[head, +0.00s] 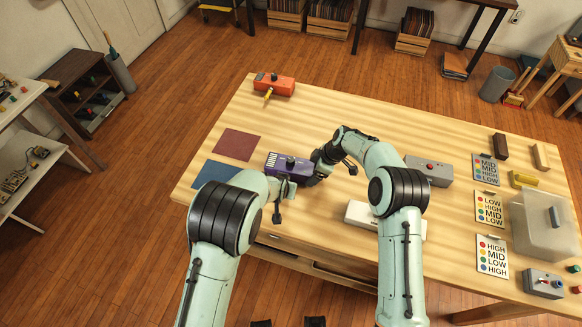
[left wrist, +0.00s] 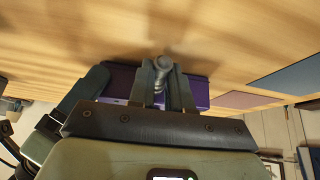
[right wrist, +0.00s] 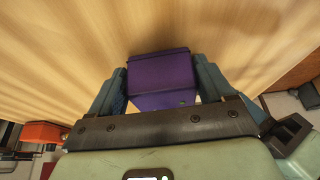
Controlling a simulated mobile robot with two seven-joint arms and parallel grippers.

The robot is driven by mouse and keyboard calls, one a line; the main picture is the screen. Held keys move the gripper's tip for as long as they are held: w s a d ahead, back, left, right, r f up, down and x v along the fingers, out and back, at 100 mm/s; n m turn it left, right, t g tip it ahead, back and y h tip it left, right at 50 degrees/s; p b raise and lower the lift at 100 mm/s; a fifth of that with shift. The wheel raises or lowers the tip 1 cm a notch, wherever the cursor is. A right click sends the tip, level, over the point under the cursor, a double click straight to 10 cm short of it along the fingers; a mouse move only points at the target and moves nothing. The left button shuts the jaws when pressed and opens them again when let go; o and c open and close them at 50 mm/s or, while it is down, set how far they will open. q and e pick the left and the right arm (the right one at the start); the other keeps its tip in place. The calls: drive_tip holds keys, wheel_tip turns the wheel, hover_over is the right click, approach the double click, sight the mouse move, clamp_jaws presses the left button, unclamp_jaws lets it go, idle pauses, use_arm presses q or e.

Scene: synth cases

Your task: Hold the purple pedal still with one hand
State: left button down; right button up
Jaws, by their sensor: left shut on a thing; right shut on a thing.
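The purple pedal (head: 301,167) lies on the wooden table, with a dark knob on its top. My right gripper (head: 320,168) is at its right end. In the right wrist view the fingers of my right gripper (right wrist: 160,85) stand on both sides of the purple pedal (right wrist: 160,75) and clasp it. My left gripper (head: 283,186) is at the near side of the pedal. In the left wrist view my left gripper (left wrist: 165,85) is shut on a small grey round-ended part, with the purple pedal (left wrist: 120,83) behind it. Whether that part is fixed to the pedal I cannot tell.
A red-brown mat (head: 236,145) and a blue mat (head: 214,174) lie left of the pedal. An orange pedal (head: 273,84) is at the back left. A grey pedal (head: 430,170) and a white box (head: 360,214) are to the right. The table's middle back is clear.

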use_arm(q)
drive_tip(key=shift+s, duration=0.2)
drive_tip(key=shift+s+a, duration=0.35)
drive_tip(key=shift+s, duration=0.5)
drive_tip(key=shift+s+a, duration=0.3)
drive_tip(key=shift+s, duration=0.55)
drive_tip(key=w+a+n, duration=0.2)
drive_tip(key=a, duration=0.1)
drive_tip(key=w+a+n+g, duration=0.1)
drive_tip(key=w+a+n, duration=0.1)
drive_tip(key=a, duration=0.2)
drive_tip(key=w+a+n, duration=0.2)
drive_tip(key=a+n, duration=0.1)
drive_tip(key=shift+w+a+g+h, duration=0.15)
drive_tip(key=shift+w+g+h, duration=0.2)
drive_tip(key=shift+g+h, duration=0.05)
drive_tip(key=w+a+r+n+h, duration=0.2)
drive_tip(key=a+r+n, duration=0.1)
drive_tip(key=a, duration=0.3)
drive_tip(key=w+a+r+n+h, duration=0.2)
drive_tip(key=a+r+n, duration=0.1)
drive_tip(key=a, duration=0.3)
drive_tip(key=shift+t, duration=0.3)
drive_tip(key=shift+w+f, duration=0.1)
drive_tip(key=shift+f, duration=2.85)
